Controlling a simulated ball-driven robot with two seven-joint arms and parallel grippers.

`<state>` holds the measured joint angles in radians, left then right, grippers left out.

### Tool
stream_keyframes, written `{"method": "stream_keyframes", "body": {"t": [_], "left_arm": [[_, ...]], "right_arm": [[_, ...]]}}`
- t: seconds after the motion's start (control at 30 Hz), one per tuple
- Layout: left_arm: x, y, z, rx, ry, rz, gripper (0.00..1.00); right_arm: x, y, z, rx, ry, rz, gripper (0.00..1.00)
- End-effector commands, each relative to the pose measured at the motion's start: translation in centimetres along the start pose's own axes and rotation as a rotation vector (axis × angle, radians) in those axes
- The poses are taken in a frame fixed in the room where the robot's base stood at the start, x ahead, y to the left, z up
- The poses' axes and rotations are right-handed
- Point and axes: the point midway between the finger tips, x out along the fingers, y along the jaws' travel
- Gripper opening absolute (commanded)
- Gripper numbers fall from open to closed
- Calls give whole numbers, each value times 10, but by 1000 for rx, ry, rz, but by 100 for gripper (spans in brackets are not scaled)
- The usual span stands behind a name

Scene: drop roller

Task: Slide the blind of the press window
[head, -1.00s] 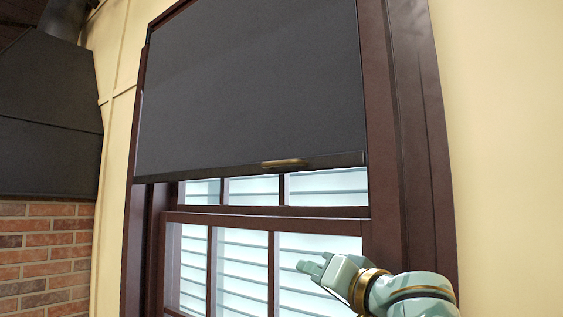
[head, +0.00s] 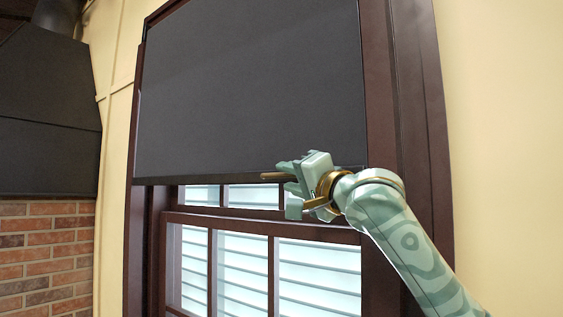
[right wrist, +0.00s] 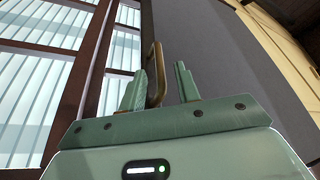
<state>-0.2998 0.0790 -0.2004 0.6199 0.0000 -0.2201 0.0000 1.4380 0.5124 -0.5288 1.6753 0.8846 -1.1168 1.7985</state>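The dark grey blind (head: 240,90) hangs over the upper part of the window, its bottom edge just above the middle rail. A brass handle (head: 272,177) is on its lower bar; its right part is hidden by my right gripper (head: 288,183). In the right wrist view the gripper's two fingers (right wrist: 161,80) are apart. The handle (right wrist: 154,60) shows between them, close beside the left finger; I cannot tell whether they touch. The blind (right wrist: 210,70) fills the right of that view. My left gripper is not in view.
A dark wooden frame (head: 405,130) surrounds the blind and the white-slatted panes (head: 240,260). A cream wall (head: 510,130) lies to the right. A black hood (head: 45,120) over brickwork (head: 45,250) stands at the left.

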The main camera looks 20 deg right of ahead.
Motion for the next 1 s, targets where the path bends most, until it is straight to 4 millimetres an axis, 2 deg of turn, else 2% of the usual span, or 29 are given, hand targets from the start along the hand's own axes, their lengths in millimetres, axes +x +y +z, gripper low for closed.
{"method": "stream_keyframes", "body": {"t": [0.03,0.2,0.57,0.67,0.7,0.87,1.0], "left_arm": [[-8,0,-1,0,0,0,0],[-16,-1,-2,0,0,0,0],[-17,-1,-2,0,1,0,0],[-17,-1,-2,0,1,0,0],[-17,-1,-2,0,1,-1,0],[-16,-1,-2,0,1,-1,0],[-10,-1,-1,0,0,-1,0]], "right_arm": [[10,-3,-2,0,0,2,32],[29,-2,-1,1,0,0,32],[34,0,0,-2,1,-1,32],[34,0,0,-2,1,-1,5],[34,0,0,-2,1,0,0],[34,1,0,-2,1,0,0],[32,9,5,-1,1,1,0]]}}
